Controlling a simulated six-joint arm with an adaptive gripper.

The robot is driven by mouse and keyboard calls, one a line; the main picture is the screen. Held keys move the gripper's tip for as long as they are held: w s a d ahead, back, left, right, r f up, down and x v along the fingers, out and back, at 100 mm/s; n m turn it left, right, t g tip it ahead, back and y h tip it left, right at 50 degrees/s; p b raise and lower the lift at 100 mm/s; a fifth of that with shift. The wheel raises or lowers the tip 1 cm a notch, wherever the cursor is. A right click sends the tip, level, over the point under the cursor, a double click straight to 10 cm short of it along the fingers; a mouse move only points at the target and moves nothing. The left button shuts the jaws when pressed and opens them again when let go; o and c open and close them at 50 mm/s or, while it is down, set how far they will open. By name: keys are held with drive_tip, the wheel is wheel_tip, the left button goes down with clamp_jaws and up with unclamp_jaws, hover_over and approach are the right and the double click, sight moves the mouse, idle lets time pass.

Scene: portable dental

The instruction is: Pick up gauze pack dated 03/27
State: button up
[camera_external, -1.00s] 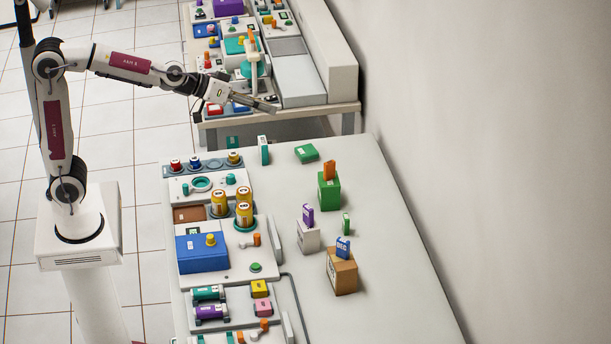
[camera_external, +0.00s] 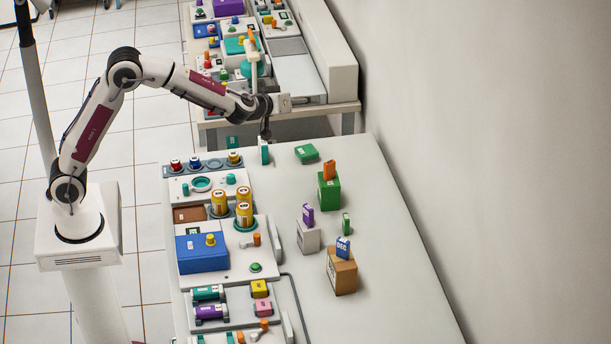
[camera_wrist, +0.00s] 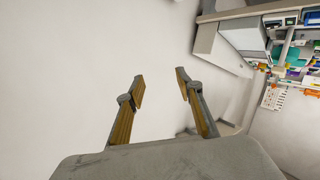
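Several small upright packs stand on the right part of the near table: a teal-and-white one (camera_external: 264,151), an orange one (camera_external: 330,170) on a green box, a purple one (camera_external: 308,214) on a white box, a small green one (camera_external: 346,223), and a blue one (camera_external: 343,247) on a brown box. I cannot read any date, so I cannot tell which is 03/27. My gripper (camera_external: 265,130) is just above and beside the teal-and-white pack in the external view. In the wrist view my gripper (camera_wrist: 160,86) has its fingers apart with nothing between them.
A green flat pack (camera_external: 306,153) lies behind the orange pack's box (camera_external: 329,194). The left side of the near table holds a blue box (camera_external: 202,252) and yellow bottles (camera_external: 244,214). The table's right strip (camera_external: 395,250) is bare. A second table (camera_external: 290,110) stands behind.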

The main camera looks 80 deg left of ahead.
drive_tip(key=s+a+f+n+g+y, duration=0.2)
drive_tip(key=a+f+n+g+y, duration=0.4)
drive_tip(key=f, duration=0.6)
drive_tip(key=g, duration=0.5)
approach(263, 144)
drive_tip(key=shift+h, duration=0.3)
drive_tip(key=x, duration=0.4)
drive_tip(key=shift+w+a+r, duration=0.1)
drive_tip(key=shift+w+a, duration=0.2)
drive_tip(key=shift+w, duration=0.15)
drive_tip(key=shift+s+f+g, duration=0.3)
drive_tip(key=shift+s, duration=0.05)
drive_tip(key=shift+a, duration=0.1)
drive_tip(key=shift+x, duration=1.25)
drive_tip(key=shift+x, duration=2.55)
drive_tip(key=shift+w, duration=0.2)
